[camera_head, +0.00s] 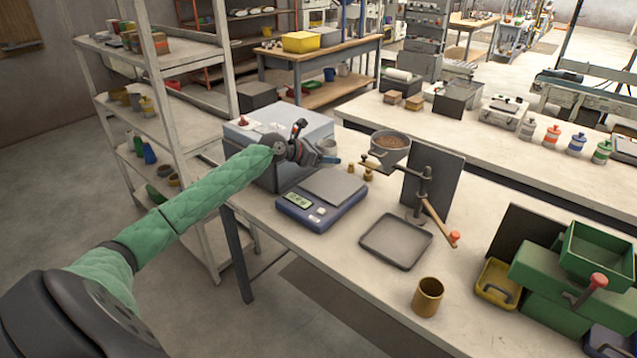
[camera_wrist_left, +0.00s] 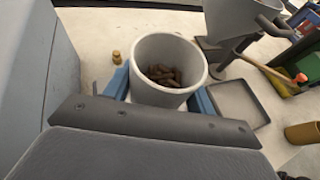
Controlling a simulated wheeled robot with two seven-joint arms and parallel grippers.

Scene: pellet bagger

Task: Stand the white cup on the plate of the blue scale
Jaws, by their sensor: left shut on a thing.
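The white cup (camera_head: 327,146) is upright in my left gripper (camera_head: 331,159), whose blue fingers are shut on it from both sides. In the left wrist view the cup (camera_wrist_left: 142,55) holds brown pellets, and the gripper (camera_wrist_left: 160,96) sits around its lower part. The blue scale (camera_head: 296,213) stands on the table with its grey plate (camera_head: 333,187) bare. In the head view the gripper and cup appear above and behind the plate, apart from it. The scale cannot be made out in the left wrist view. My right gripper is not in view.
A large grey box (camera_head: 262,133) stands left of the gripper. A hopper (camera_head: 390,146) on a stand with a red-tipped lever is to the right. Small brass weights (camera_head: 368,174) lie behind the scale. A grey tray (camera_head: 396,241) and a brass cup (camera_head: 427,297) are in front.

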